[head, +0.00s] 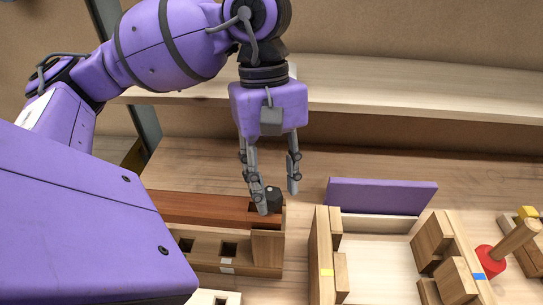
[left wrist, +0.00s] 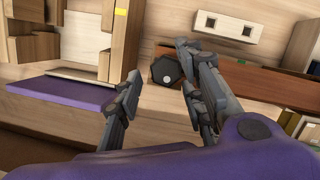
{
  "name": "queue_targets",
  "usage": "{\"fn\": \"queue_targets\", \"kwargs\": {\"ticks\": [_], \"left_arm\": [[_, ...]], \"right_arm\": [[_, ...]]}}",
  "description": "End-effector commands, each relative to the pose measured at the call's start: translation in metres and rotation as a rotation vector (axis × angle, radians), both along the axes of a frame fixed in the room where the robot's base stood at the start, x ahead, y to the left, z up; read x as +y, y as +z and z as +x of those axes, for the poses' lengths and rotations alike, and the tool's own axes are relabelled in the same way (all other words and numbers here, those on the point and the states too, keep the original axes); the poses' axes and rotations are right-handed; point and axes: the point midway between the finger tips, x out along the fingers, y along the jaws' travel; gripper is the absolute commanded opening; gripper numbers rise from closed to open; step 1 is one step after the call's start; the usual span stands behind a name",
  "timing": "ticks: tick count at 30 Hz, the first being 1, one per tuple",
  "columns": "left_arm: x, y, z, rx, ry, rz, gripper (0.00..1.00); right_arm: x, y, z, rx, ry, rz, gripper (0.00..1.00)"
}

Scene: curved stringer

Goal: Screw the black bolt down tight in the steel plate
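The black bolt (head: 274,199) shows as a dark, blocky head at the right end of a reddish-brown wooden bar (head: 205,208). In the left wrist view the black bolt (left wrist: 165,70) looks six-sided with a pale dot. My left gripper (head: 278,199) points down with its fingers apart around the bolt's place. In the left wrist view my left gripper (left wrist: 158,65) has the bolt between its fingertips, closer to the right finger; touching cannot be told. I cannot make out a steel plate. The bolt's shank is hidden. My right gripper is not in view.
A light wooden frame (head: 322,255) and a purple panel (head: 380,196) stand to the right. A wooden block with square holes (head: 208,248) lies in front of the bar. A red piece with a wooden peg (head: 490,260) is far right. A shelf (head: 400,85) runs behind.

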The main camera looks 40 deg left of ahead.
Motion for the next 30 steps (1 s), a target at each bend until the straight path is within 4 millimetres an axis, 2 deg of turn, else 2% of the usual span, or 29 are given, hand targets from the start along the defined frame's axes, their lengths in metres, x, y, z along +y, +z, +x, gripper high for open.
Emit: {"fn": "queue_targets", "kwargs": {"ticks": [5,13,22,27,30], "left_arm": [[-0.003,-0.012,-0.002,0.0,-0.001,-0.002,0.36],[-0.003,-0.013,-0.003,0.0,0.0,-0.001,0.36],[-0.004,-0.013,-0.002,-0.001,0.001,-0.003,0.0],[-0.004,-0.013,-0.002,-0.002,-0.011,-0.005,0.0],[-0.006,-0.017,-0.001,0.0,-0.102,-0.007,0.0]], "right_arm": [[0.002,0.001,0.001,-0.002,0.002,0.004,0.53],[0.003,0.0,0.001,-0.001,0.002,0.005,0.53],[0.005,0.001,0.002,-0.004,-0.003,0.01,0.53],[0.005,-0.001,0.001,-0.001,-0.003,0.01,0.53],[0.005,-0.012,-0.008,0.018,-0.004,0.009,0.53]]}}
